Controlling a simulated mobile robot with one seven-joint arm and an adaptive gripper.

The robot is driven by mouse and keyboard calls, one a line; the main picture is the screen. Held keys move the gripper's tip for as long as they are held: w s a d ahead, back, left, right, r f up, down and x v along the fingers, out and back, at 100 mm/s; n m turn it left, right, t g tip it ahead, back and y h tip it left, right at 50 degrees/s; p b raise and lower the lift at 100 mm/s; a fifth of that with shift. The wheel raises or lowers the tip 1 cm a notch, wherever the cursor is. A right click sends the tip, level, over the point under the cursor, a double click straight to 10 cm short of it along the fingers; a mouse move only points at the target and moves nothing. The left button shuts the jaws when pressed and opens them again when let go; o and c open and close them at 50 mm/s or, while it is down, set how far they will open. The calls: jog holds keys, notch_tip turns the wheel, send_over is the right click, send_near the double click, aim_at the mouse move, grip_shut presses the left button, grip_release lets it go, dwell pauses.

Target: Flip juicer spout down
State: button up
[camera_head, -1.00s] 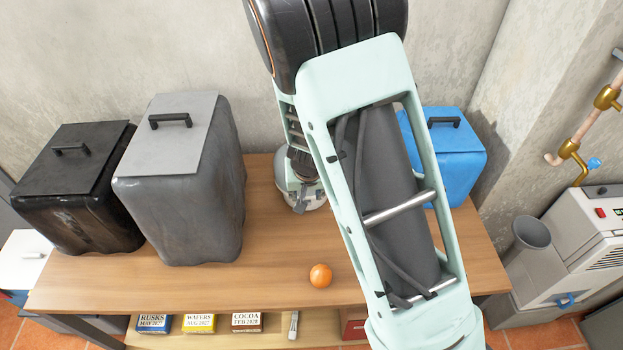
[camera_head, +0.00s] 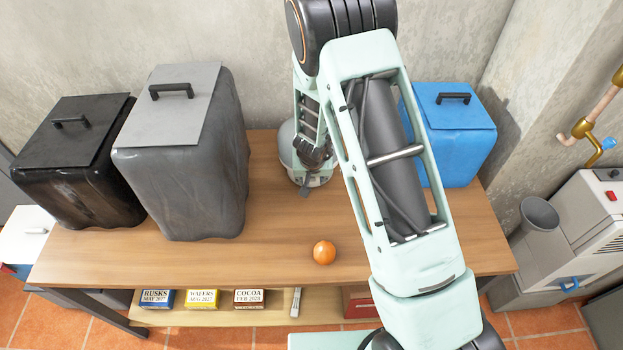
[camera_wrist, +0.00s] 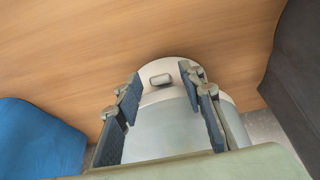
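The juicer is a rounded pale grey machine with a white base (camera_head: 322,181), standing at the back of the wooden table, partly covered by my arm. In the wrist view its pale body (camera_wrist: 165,132) lies below and between my fingers. A small grey rounded piece, seemingly the spout (camera_wrist: 162,80), sticks out at its front. My gripper (camera_wrist: 160,73) is open, one finger on each side of the spout, with gaps on both sides. In the head view my gripper (camera_head: 314,155) is against the juicer's outline; contact cannot be told.
A grey lidded bin (camera_head: 190,180) and a black bin (camera_head: 75,170) stand left of the juicer. A blue bin (camera_head: 455,145) stands right. An orange (camera_head: 324,252) lies near the table's (camera_head: 270,230) front edge. Boxes sit on the shelf below. The table's front middle is mostly clear.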

jog(key=shift+c, duration=0.4)
grip_shut()
